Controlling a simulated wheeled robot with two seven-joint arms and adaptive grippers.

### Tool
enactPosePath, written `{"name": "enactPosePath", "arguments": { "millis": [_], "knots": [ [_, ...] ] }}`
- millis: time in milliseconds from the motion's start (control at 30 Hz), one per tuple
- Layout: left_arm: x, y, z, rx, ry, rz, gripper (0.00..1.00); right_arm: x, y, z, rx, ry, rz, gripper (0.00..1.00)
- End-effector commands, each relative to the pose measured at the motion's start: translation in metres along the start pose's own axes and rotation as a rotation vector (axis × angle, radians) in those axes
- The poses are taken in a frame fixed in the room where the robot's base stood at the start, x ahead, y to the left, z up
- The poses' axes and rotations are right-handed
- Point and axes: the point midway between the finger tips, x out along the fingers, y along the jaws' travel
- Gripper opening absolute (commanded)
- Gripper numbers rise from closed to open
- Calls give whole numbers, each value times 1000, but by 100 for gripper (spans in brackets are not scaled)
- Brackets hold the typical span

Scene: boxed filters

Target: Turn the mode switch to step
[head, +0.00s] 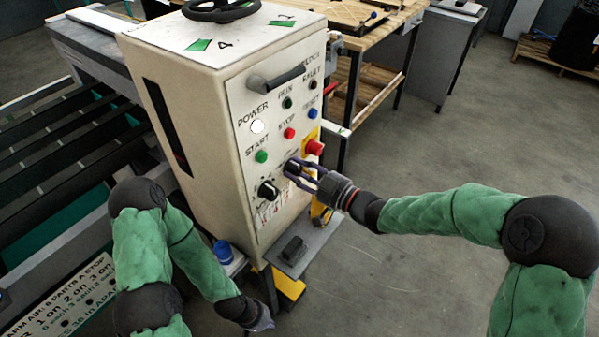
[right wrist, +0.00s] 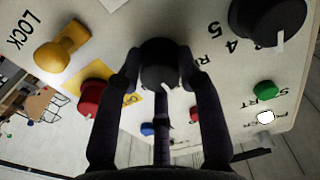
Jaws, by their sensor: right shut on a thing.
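The mode switch is a black knob (right wrist: 160,65) on the sloped white control panel (head: 257,178). My right gripper (head: 301,170) is shut on it, with fingers on both sides of the knob in the right wrist view (right wrist: 160,75). A short pale pointer mark shows on the knob, toward the lower right in the right wrist view. The label the mark faces is hidden by my fingers. My left gripper (head: 263,319) hangs low near the cabinet's foot, away from the panel; its fingers are too small to read.
A larger black dial (head: 268,190) with numbers sits beside the switch. A red emergency button (head: 314,147), green start button (head: 261,156) and red stop button (head: 289,133) are close. A yellow lock knob (right wrist: 62,54) shows in the right wrist view. A grey shelf (head: 312,245) sticks out below.

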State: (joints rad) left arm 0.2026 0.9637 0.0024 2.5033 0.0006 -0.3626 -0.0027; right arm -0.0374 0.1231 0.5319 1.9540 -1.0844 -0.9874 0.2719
Motion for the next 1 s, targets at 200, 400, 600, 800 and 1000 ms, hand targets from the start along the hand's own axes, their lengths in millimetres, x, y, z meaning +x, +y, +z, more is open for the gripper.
{"name": "enactPosePath", "arguments": {
  "millis": [200, 400, 600, 800, 1000],
  "knots": [
    [0, 0, 0, 0, 0, 0, 0, 0, 0, 0, 3, -2, 0, 45],
    [0, 0, 0, 0, 0, 0, 0, 0, 0, 0, 3, -1, 0, 61],
    [0, 0, 0, 0, 0, 0, 0, -1, 0, 0, 3, -1, 1, 61],
    [0, 0, 0, 0, 0, 0, 0, -19, 1, 0, 3, -1, 4, 61],
    [0, 0, 0, 0, 0, 0, 0, -59, 2, 0, 2, -1, 5, 61]
  ]
}}
